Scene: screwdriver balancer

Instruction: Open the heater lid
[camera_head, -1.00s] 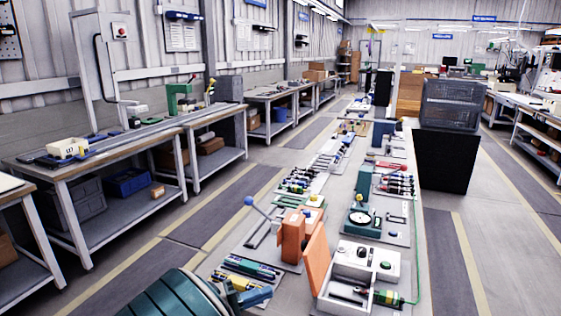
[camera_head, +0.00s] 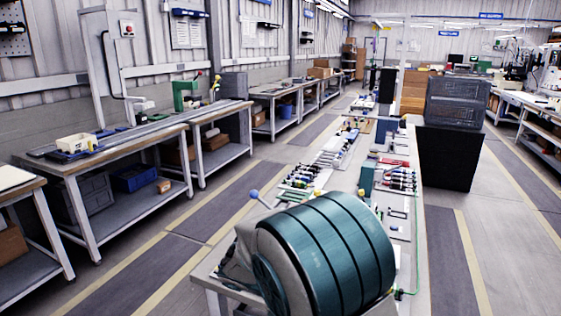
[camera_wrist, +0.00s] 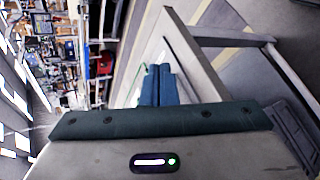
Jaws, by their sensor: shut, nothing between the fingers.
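In the head view my teal and grey arm covers the near end of the middle bench. No heater or lid can be made out now; that part of the bench is hidden behind my arm. My gripper shows in the wrist view, its two blue fingers (camera_wrist: 159,84) together and empty. They point toward the bench's pale top (camera_wrist: 178,45), with no object between them. How far the fingertips are from the surface I cannot tell. In the head view the gripper is hidden.
The middle bench (camera_head: 413,215) runs away from me with rows of screwdrivers (camera_head: 397,180) and a green cable along its right edge. A black stand (camera_head: 446,155) with a dark crate (camera_head: 455,105) is at right. Workbenches (camera_head: 60,168) line the left wall; striped floor lies between.

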